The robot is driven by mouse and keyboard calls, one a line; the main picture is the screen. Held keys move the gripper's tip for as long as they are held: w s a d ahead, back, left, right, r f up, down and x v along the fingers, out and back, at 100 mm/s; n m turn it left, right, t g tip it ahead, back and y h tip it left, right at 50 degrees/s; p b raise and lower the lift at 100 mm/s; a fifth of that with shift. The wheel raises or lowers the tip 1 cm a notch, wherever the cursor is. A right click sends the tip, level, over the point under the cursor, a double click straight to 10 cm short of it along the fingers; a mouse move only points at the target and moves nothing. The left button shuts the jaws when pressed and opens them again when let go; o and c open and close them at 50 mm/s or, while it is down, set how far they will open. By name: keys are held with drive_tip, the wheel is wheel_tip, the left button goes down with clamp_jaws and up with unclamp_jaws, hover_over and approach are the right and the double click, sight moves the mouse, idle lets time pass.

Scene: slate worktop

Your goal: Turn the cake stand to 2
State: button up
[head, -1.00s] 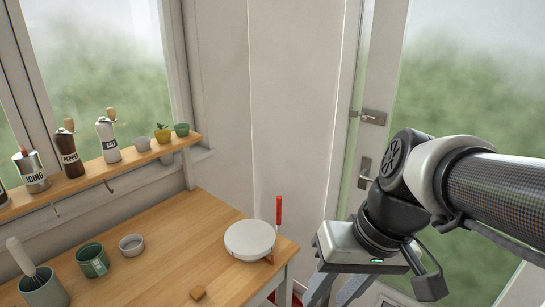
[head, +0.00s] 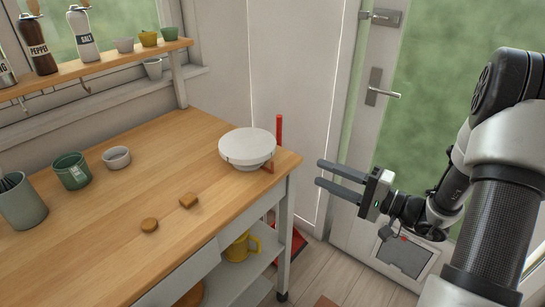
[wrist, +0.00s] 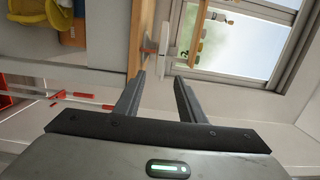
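The white round cake stand (head: 247,146) stands on the wooden worktop (head: 150,215) near its right corner. No numbers are readable on the stand. In the wrist view the stand (wrist: 163,42) shows edge-on beyond my fingertips. My gripper (head: 319,173) is open and empty, to the right of the stand and apart from it, fingers pointing left toward it. Its two fingers also show spread in the wrist view (wrist: 160,78).
A green mug (head: 72,171), a bowl (head: 116,157) and a utensil pot (head: 20,203) stand left. A yellow mug (head: 240,248) is on the lower shelf. A door (head: 372,150) stands behind my gripper.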

sight(273, 153)
drive_tip(key=x, duration=1.7)
drive_tip(key=shift+s+a+r+b, duration=0.1)
drive_tip(key=shift+a+b, duration=0.1)
drive_tip(key=shift+b, duration=0.1)
clamp_jaws()
